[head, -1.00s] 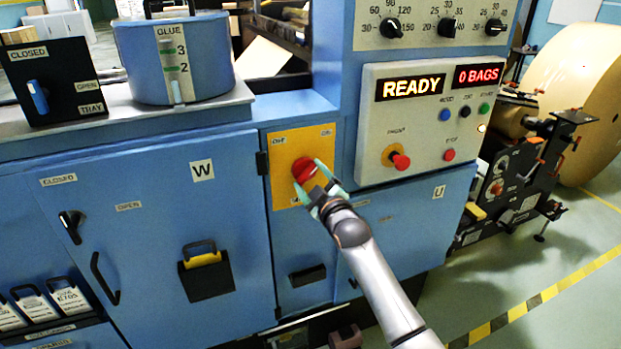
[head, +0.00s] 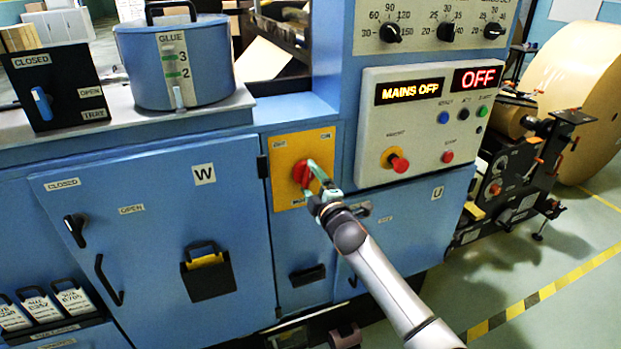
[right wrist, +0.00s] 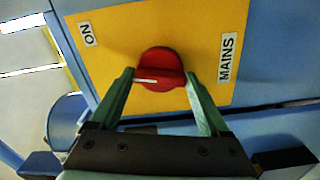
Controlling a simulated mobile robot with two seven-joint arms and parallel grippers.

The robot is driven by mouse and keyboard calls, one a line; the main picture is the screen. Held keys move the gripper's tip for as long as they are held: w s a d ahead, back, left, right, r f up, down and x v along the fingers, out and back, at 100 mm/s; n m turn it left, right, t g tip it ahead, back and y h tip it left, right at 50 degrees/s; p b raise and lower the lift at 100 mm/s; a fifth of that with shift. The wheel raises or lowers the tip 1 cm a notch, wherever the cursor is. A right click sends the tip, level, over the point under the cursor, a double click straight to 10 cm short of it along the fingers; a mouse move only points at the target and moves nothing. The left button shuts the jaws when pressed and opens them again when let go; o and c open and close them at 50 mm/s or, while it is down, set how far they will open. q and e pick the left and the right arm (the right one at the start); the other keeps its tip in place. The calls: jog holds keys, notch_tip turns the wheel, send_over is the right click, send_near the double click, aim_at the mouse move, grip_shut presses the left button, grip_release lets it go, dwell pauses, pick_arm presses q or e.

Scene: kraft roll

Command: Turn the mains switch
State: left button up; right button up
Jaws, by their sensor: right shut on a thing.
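The mains switch is a red rotary knob (head: 301,173) on a yellow plate (head: 318,142) on the front of the blue machine. My right gripper (head: 313,176) is at the knob, its green fingers shut on it. In the right wrist view the red knob (right wrist: 160,70) sits between the two green fingertips (right wrist: 157,75), with a white line on its grip bar. The plate there carries the labels ON and MAINS. The display (head: 410,92) reads MAINS OFF, and the display beside it (head: 477,77) reads OFF. My left gripper is not in view.
A control panel (head: 430,140) with a red emergency knob (head: 398,162) and several buttons is right of the switch. A blue glue pot (head: 205,60) stands on the ledge at upper left. A large kraft roll (head: 575,95) is at far right.

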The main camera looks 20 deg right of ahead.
jog(key=n+p, duration=0.1)
jog(key=n, duration=0.5)
jog(key=shift+n, duration=0.3)
jog(key=n+p, duration=0.1)
jog(key=n, duration=0.3)
jog(key=shift+n, duration=0.4)
jog(key=o, duration=1.2)
jog(key=shift+s, duration=6.25)
